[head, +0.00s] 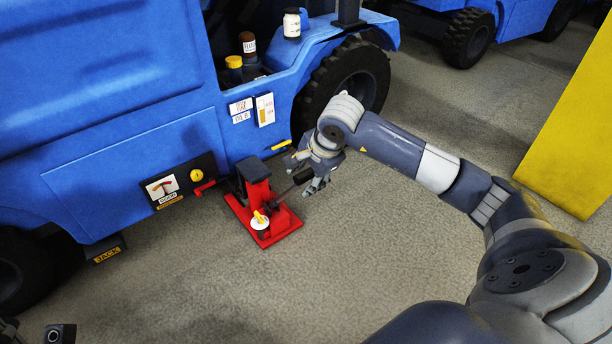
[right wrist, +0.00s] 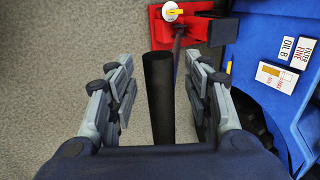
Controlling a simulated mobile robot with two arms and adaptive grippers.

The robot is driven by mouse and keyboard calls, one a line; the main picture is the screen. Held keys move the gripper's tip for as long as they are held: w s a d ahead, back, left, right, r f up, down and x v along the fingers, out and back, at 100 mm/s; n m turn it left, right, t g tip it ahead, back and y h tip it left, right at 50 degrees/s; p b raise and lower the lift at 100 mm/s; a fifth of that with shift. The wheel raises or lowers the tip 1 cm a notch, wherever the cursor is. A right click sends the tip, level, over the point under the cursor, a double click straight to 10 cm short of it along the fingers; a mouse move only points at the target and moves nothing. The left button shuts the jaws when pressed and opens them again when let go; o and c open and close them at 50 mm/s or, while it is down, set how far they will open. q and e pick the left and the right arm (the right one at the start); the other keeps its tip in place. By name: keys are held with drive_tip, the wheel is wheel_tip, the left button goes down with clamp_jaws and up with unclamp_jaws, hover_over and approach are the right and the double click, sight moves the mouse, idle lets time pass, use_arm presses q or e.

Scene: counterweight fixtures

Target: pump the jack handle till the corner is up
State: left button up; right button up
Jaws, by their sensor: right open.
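The red jack (head: 284,222) stands on the floor against the blue vehicle's side. A white-and-yellow knob (head: 260,220) sits on its base; it also shows in the right wrist view (right wrist: 172,12). The black jack handle (head: 303,176) points up and right from the jack. My right gripper (head: 318,182) is at the handle's free end. In the right wrist view the handle grip (right wrist: 158,95) lies between the open fingers (right wrist: 163,88), with a gap on each side.
The blue vehicle (head: 100,60) fills the upper left, with a gauge panel (head: 163,188) and red lever (head: 203,188) near the jack. Bottles (head: 291,24) stand on its ledge. A yellow block (head: 575,120) stands at right. The floor (head: 300,290) in front is clear.

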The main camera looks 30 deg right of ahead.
clamp_jaws()
